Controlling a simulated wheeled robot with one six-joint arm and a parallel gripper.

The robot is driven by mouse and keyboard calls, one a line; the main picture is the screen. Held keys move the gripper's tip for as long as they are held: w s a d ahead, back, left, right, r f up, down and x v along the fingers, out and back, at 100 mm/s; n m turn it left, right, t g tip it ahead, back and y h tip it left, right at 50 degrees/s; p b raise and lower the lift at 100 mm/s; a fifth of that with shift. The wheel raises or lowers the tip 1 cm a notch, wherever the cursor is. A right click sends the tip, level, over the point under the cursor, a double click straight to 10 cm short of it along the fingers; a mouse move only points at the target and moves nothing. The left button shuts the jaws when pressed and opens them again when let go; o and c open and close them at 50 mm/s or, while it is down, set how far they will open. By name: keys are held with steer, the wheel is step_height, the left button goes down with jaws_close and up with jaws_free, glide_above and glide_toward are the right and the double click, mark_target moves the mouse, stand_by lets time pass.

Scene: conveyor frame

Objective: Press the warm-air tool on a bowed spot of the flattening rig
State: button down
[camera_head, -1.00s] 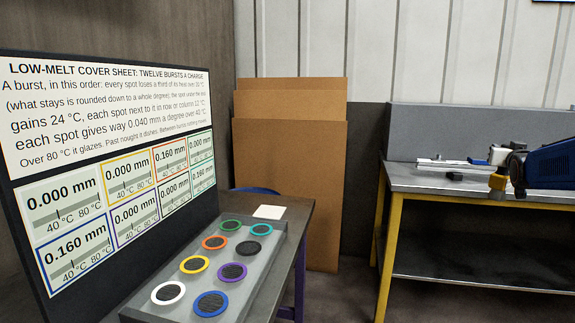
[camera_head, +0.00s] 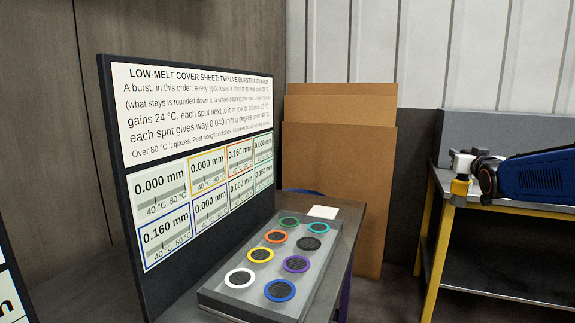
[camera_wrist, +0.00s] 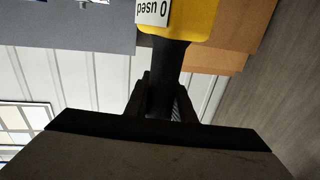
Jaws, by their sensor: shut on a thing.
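The flattening rig (camera_head: 215,298) is a grey tray on a dark table in the head view. Its round dark spots have coloured rings: white (camera_head: 239,278), yellow (camera_head: 260,255), orange (camera_head: 275,237) and green on the left; blue (camera_head: 280,290), purple (camera_head: 296,264), black and teal (camera_head: 318,228) on the right. The board (camera_head: 190,205) behind reads 0.160 mm in the orange and blue boxes, seemingly also teal; others read 0.000. In the wrist view my gripper (camera_wrist: 164,92) is shut on the black handle of the yellow warm-air tool (camera_wrist: 188,18), labelled "0 used". The tool is away from the rig.
A white square (camera_head: 322,212) lies at the table's far end. Brown sheets (camera_head: 335,190) lean on the wall behind. A grey bench (camera_head: 545,211) with yellow legs stands at the right. Part of another board (camera_head: 12,285) shows at the left edge. Floor between table and bench looks clear.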

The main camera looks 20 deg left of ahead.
steer(key=s+a+n+g+y, duration=0.1)
steer(key=s+a+n+y, duration=0.3)
steer(key=a, duration=1)
steer(key=s+a+n+g+y, duration=0.1)
steer(key=s+a+g+y, duration=0.35)
steer(key=a, duration=1.05)
steer(key=s+a+n+t+y, duration=0.15)
steer(key=s+a, duration=0.55)
steer(key=a, duration=0.7)
steer(key=s+a+f+n+g+y, duration=0.2)
steer(key=s+a+f+n+g, duration=0.1)
steer(key=s+a, duration=0.7)
steer(key=shift+a+f+y, duration=0.3)
steer(key=shift+a+f, duration=0.25)
steer(key=shift+f, duration=0.1)
steer(key=shift+s+f, duration=0.1)
steer(key=shift+f, duration=0.65)
